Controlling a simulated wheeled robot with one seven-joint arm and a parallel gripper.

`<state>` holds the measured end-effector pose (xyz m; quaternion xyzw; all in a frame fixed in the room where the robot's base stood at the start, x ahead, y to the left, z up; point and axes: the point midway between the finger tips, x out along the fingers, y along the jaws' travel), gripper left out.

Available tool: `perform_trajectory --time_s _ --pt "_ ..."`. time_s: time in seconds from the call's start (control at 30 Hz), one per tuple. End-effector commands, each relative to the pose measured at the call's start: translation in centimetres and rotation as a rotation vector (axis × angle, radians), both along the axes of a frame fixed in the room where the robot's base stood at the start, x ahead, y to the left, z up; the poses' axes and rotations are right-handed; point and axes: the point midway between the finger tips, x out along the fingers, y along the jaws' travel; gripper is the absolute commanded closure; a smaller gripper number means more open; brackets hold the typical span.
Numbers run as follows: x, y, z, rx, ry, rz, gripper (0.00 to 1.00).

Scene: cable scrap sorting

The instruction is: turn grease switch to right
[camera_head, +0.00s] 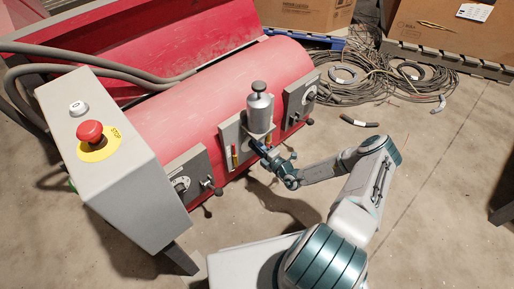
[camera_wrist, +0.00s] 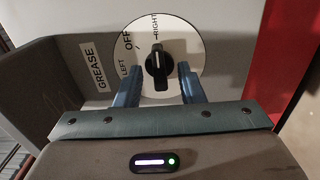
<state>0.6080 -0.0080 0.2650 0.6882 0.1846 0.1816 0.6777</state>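The grease switch is a black knob (camera_wrist: 158,62) on a round white dial (camera_wrist: 184,42) marked LEFT, OFF and RIGHT, seen in the wrist view. A GREASE label (camera_wrist: 101,68) is to its left. The knob stands nearly upright in the picture, its upper end towards the RIGHT mark. My gripper (camera_wrist: 159,68) is open, its two blue fingers on either side of the knob with visible gaps. I cannot tell how deep the fingertips reach. In the head view, my gripper (camera_head: 262,149) is at the machine's front, below a grey cylinder (camera_head: 259,108); the switch is hidden there.
The red machine (camera_head: 165,125) fills the left and centre. A grey control box (camera_head: 112,160) with a red stop button (camera_head: 90,132) stands at its near left. Cable coils (camera_head: 343,85) lie behind on the right. The floor (camera_head: 430,190) right of my arm is mostly clear.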

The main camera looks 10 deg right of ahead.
Motion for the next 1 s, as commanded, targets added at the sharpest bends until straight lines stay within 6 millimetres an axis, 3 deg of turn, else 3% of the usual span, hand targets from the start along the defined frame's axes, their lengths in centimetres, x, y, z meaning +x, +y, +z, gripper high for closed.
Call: perform_trajectory --time_s 0.17,0.6,0.8,1.0 --pt "-1.9 -1.2 0.2 0.000 0.002 -0.003 0.65" --pt "-10.1 -5.7 0.2 0.001 0.003 0.000 0.65" --pt "-11.7 -6.6 0.1 0.001 0.002 0.002 0.65" --pt "-11.9 -6.7 0.0 0.001 0.002 0.003 0.65"
